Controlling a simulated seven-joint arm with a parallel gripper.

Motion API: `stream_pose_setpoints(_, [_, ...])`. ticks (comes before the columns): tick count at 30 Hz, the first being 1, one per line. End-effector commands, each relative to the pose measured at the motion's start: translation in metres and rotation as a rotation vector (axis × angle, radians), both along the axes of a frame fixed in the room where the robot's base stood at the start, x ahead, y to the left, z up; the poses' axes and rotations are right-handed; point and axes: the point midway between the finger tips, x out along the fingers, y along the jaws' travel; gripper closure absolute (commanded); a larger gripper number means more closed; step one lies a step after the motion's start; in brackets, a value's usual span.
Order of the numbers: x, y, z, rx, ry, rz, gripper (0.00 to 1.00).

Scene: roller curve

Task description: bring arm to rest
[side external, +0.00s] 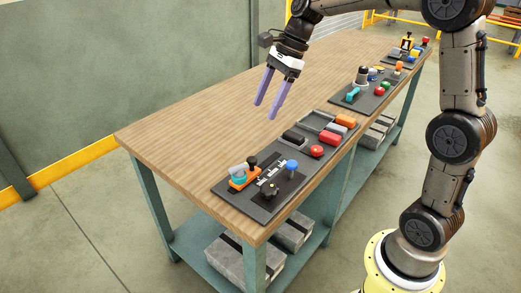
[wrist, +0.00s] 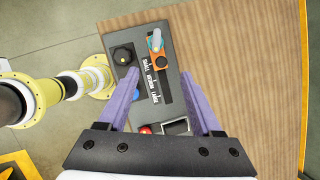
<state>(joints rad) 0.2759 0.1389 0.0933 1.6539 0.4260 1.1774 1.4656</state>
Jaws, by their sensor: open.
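My gripper (side external: 265,100) has two long purple fingers and hangs above the wooden workbench (side external: 170,130). The fingers are apart with nothing between them. In the wrist view the open fingers (wrist: 163,98) point over the near control panel. That dark panel (side external: 232,196) lies on the bench below and carries an orange and teal part (side external: 241,176), a blue knob (side external: 291,165) and a black knob (side external: 269,190). The fingertips are clear of the panel and the bench top.
A second panel holds a red button (side external: 316,151), a black block (side external: 293,137) and an open tray (side external: 316,121). More panels (side external: 365,97) stand farther along the bench. Grey boxes (side external: 230,260) sit on the lower shelf. The bench's left part is bare.

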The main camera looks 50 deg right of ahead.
Motion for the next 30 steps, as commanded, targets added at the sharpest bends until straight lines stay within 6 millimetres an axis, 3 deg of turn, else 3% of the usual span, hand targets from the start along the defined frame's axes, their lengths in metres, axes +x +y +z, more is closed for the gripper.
stream_pose_setpoints(3, [-0.038,0.026,0.033,-0.056,-0.082,0.079,0.34])
stream_pose_setpoints(9, [-0.112,0.049,0.053,-0.225,-0.248,0.366,0.34])
stream_pose_setpoints(14, [-0.172,0.054,0.047,-0.408,-0.385,0.685,0.34])
stream_pose_setpoints(18, [-0.219,0.049,0.024,-0.605,-0.485,1.035,0.34])
stream_pose_setpoints(21, [-0.240,0.041,0.004,-0.730,-0.518,1.277,0.34])
stream_pose_setpoints(25, [-0.250,0.032,-0.017,-0.822,-0.504,1.527,0.34])
stream_pose_setpoints(30, [-0.248,0.028,-0.020,-0.882,-0.511,1.698,0.34])
